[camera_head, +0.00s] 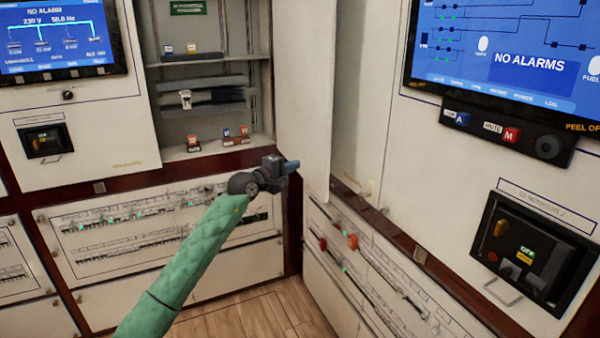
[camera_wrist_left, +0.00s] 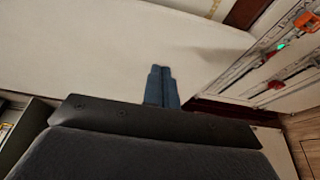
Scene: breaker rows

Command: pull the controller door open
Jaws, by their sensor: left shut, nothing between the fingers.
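The controller door (camera_head: 305,80) appears to be the tall white panel standing out from the open cabinet (camera_head: 205,90) in the middle of the head view. It stands ajar and the shelves behind it show. My left gripper (camera_head: 291,165) is shut and empty, with its blue fingers at the lower part of the door's inner side. In the left wrist view the shut fingers (camera_wrist_left: 161,88) point at a broad white panel (camera_wrist_left: 110,50), likely the same door. I cannot tell whether they touch it. No handle shows. My right gripper is not in view.
A wall with a large screen (camera_head: 520,50) and a black switch unit (camera_head: 530,250) stands at the right. Breaker rows (camera_head: 130,225) line the lower left cabinets, and more (camera_head: 375,265) run below the right wall. Wooden floor (camera_head: 260,315) is clear.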

